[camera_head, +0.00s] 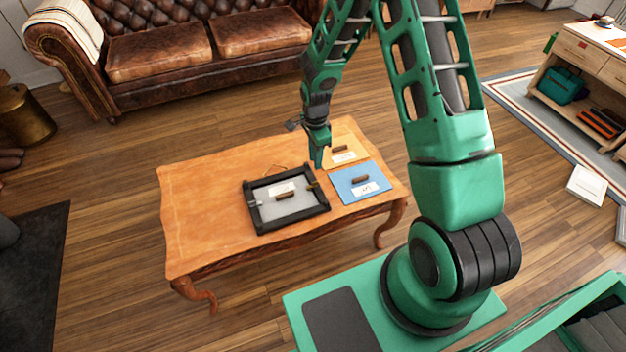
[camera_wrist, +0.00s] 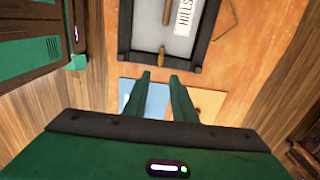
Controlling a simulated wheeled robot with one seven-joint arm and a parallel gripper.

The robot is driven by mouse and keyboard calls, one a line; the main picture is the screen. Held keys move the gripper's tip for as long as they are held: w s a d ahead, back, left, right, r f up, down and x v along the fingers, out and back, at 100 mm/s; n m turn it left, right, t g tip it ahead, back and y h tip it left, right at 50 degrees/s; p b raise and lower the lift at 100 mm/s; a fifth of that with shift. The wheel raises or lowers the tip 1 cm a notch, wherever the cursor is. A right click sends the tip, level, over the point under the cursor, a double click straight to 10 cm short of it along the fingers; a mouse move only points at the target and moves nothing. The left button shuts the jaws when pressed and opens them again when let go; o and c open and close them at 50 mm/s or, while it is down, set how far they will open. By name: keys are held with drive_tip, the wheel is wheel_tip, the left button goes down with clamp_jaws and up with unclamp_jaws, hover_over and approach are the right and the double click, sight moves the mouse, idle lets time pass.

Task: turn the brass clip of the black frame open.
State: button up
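The black frame (camera_head: 296,219) lies flat on the wooden table, with a grey panel, a white label and a brown handle inside it. It also shows at the top of the wrist view (camera_wrist: 124,28). The brass clip (camera_head: 312,184) sits on the frame's right side; in the wrist view the clip (camera_wrist: 162,58) lies just beyond my fingertips, pointing across the rim. My gripper (camera_head: 318,164) is above the table near that side of the frame. In the wrist view my gripper (camera_wrist: 160,77) has its two fingers apart with nothing between them. Whether they touch the clip cannot be told.
The table's (camera_head: 205,215) left part is clear. A leather sofa (camera_head: 160,55) stands behind; a wooden shelf unit (camera_head: 585,55) stands right.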

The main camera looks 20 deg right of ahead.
sight(313, 185)
drive_tip(key=f, duration=1.1)
drive_tip(key=shift+w+a+f, duration=0.1)
drive_tip(key=shift+a+f, duration=0.1)
clamp_jaws()
